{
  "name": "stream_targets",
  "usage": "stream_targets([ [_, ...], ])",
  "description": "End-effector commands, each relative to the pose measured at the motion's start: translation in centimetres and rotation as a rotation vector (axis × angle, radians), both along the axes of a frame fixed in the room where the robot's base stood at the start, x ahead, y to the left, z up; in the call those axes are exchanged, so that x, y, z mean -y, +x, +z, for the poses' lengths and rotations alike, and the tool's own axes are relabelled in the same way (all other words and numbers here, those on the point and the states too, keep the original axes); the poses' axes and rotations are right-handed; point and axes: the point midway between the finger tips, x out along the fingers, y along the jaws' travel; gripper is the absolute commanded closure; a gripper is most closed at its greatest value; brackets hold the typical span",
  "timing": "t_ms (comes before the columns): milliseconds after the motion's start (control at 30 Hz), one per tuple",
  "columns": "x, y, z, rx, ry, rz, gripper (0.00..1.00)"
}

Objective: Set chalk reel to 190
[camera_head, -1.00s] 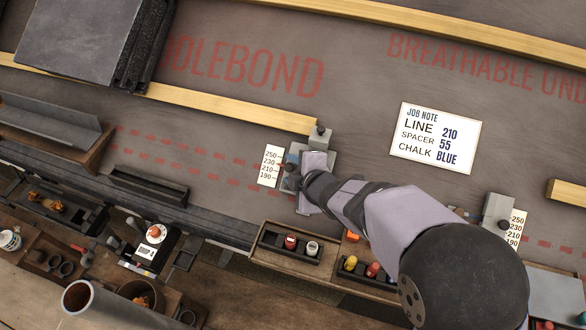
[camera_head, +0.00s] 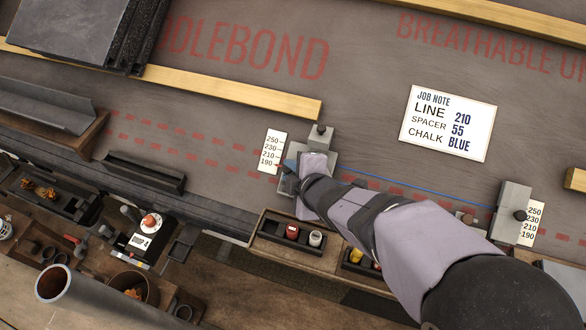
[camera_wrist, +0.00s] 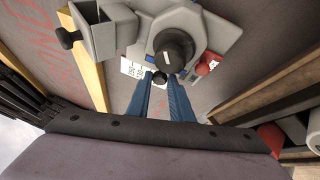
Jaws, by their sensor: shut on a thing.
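The chalk reel (camera_head: 288,184) is a grey block beside the left white scale card (camera_head: 272,152), which is marked 250, 230, 210 and 190. My gripper (camera_wrist: 160,84) has its blue fingers closed on a small dark knob (camera_wrist: 159,77) of the reel. The reel sits level with the lower end of the card, close to 190; my gripper partly hides it and the exact reading is unclear. A larger dark round knob (camera_wrist: 171,48) stands just above in the wrist view. A blue line (camera_head: 420,191) runs right from the reel side.
A grey block (camera_head: 512,205) with a second scale card (camera_head: 533,222) stands at the right. A job note (camera_head: 448,124) reads line 210, spacer 55, chalk blue. A chalk tray (camera_head: 275,236) lies below; a wooden batten (camera_head: 230,92) lies above.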

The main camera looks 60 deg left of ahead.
Motion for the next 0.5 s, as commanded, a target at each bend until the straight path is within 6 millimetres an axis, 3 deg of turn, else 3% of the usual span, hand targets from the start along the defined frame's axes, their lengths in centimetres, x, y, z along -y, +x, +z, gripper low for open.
stream_targets([
  [267,0.45,-0.38,-0.57,-0.001,-0.017,0.005,1.00],
  [300,0.47,-0.39,-0.58,-0.001,-0.017,0.005,0.78],
  [367,0.48,-0.42,-0.62,-0.001,-0.018,0.006,0.64],
  [500,0.37,-0.32,-0.47,-0.001,-0.013,0.005,0.62],
])
